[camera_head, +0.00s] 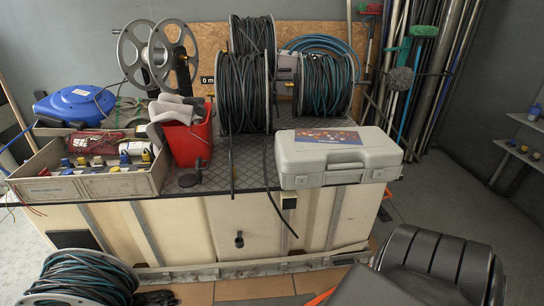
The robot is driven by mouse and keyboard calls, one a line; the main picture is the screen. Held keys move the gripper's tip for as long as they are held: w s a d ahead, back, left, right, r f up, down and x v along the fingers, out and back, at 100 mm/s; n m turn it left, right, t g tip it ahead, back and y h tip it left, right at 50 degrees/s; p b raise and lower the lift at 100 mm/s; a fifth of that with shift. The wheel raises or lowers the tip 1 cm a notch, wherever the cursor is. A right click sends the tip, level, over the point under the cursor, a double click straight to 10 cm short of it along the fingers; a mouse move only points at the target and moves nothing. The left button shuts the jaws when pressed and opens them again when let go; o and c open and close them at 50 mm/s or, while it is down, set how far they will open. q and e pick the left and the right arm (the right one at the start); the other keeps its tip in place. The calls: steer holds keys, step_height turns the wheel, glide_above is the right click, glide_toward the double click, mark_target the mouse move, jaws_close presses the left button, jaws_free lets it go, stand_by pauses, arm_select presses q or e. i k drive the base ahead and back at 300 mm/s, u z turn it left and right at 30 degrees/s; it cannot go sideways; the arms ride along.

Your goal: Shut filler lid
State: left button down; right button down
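A small dark round filler (188,181) sits on the tank top, just in front of the red bucket. A thin dark piece that looks like its lid (198,165) stands up at its right rear side, apparently raised; it is small and dark against the deck, so its exact angle is hard to tell. Neither of my grippers is in view.
The red bucket (187,139) with grey gloves stands right behind the filler. A grey crate (92,186) is to its left. A hose end (232,165) hangs to its right, before the hose reels (243,97). A grey case (333,157) lies farther right.

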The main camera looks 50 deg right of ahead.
mark_target(199, 169)
steer(key=z, duration=0.15)
steer(key=i, duration=1)
steer(key=u, duration=0.05)
